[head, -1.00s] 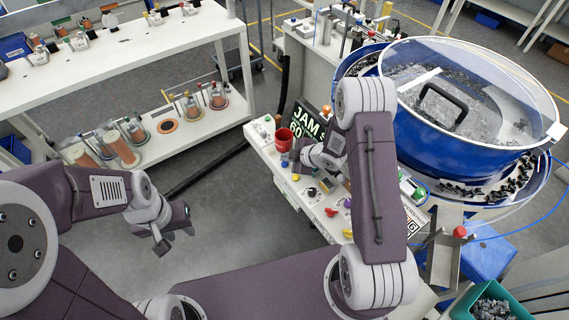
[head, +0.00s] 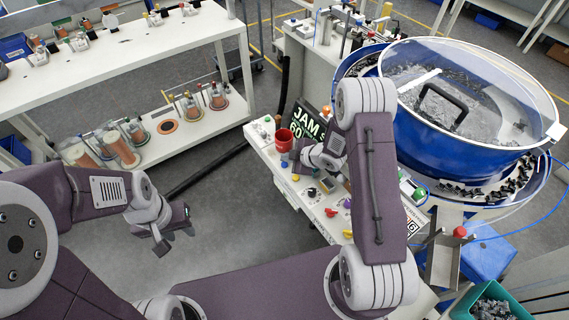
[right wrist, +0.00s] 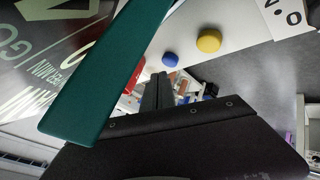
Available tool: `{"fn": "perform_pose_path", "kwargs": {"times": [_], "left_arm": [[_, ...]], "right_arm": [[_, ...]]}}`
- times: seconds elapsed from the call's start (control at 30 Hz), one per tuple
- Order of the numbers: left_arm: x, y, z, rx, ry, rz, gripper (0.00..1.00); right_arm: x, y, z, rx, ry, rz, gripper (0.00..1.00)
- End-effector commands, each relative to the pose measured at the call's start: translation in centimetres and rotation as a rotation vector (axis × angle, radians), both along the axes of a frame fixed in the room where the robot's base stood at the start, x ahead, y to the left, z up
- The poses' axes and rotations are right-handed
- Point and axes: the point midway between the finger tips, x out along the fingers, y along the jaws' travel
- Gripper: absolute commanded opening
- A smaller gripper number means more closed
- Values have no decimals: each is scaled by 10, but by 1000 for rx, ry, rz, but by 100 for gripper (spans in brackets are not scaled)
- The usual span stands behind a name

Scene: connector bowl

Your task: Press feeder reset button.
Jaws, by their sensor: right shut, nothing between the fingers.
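The control ledge (head: 262,152) carries several coloured buttons and knobs; which one is the feeder reset button I cannot tell. A blue button (head: 295,178) and a yellow button (head: 311,191) sit just below my right gripper (head: 295,160). In the right wrist view, the blue button (right wrist: 170,59) and yellow button (right wrist: 209,41) lie just beyond the dark, shut fingers (right wrist: 157,92). A teal strip (right wrist: 105,75) crosses that view and hides part of it. The right gripper is empty; contact cannot be seen. My left gripper (head: 175,240) is open and empty over the floor.
A red cup (head: 284,138) and a black JAM sign (head: 309,122) stand by the right gripper. The blue bowl feeder (head: 450,150) is to the right, with a red knob (head: 460,232) below it. A white shelf rack (head: 130,55) stands left.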

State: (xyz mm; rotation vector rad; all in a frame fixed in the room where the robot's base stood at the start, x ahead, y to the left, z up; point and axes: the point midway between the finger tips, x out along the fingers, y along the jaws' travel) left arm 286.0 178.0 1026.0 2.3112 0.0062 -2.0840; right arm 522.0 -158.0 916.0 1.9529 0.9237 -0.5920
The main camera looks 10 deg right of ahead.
Motion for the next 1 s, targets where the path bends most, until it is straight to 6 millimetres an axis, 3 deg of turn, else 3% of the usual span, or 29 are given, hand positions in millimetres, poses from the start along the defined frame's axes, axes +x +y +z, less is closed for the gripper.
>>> {"fn": "perform_pose_path", "kwargs": {"times": [1.0], "left_arm": [[0,0,-8,0,0,0,36]], "right_arm": [[0,0,-8,0,0,0,0]]}}
